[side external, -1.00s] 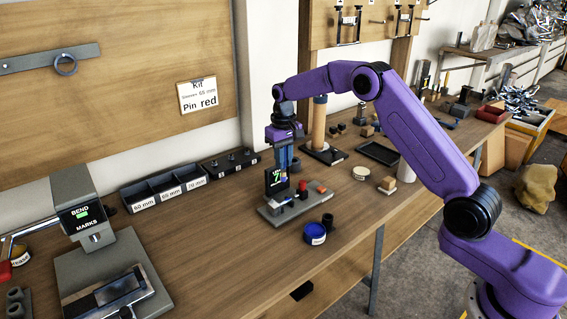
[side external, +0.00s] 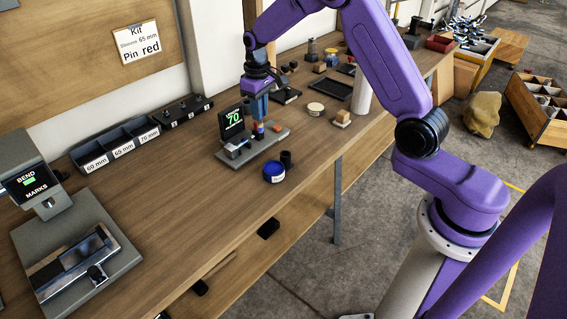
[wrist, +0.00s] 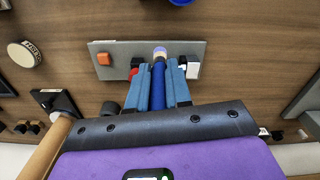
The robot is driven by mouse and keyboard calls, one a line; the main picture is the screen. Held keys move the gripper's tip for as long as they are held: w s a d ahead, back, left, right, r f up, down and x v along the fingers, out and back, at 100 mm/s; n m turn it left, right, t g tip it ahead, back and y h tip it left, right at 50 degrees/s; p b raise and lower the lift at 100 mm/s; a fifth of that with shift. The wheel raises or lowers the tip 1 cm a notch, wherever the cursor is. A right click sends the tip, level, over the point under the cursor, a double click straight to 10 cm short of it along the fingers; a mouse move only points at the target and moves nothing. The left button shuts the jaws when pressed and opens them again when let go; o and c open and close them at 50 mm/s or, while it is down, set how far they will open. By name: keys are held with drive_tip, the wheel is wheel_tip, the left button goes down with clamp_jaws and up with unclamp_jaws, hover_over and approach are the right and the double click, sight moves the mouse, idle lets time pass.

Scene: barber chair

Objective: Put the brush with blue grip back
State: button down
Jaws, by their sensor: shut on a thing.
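My gripper (side external: 259,106) points down over a grey gauge fixture (side external: 262,148) on the wooden bench. In the wrist view its two blue fingers (wrist: 160,85) are shut on a slim dark-blue handle, which I take for the brush with blue grip (wrist: 158,88). A pale lilac end shows past the fingertips, over the grey plate (wrist: 125,47). Bristles cannot be made out. Whether the brush touches the fixture I cannot tell. The fixture's black display (side external: 231,121) reads 70. A blue round tin (side external: 274,172) stands in front of the fixture.
Labelled bins (side external: 118,145) line the wall at left. A bending device (side external: 85,260) stands at front left. A black tray (side external: 331,88) and a white cylinder (side external: 361,90) are behind right. The bench front is mostly clear.

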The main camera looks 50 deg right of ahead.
drive_tip(key=s+d+f+n, duration=0.2)
drive_tip(key=s, duration=0.6)
drive_tip(key=shift+n, duration=0.3)
drive_tip(key=shift+f, duration=3.75)
drive_tip(key=shift+f, duration=0.1)
drive_tip(key=c, duration=1.1)
unclamp_jaws()
drive_tip(key=shift+o, duration=0.2)
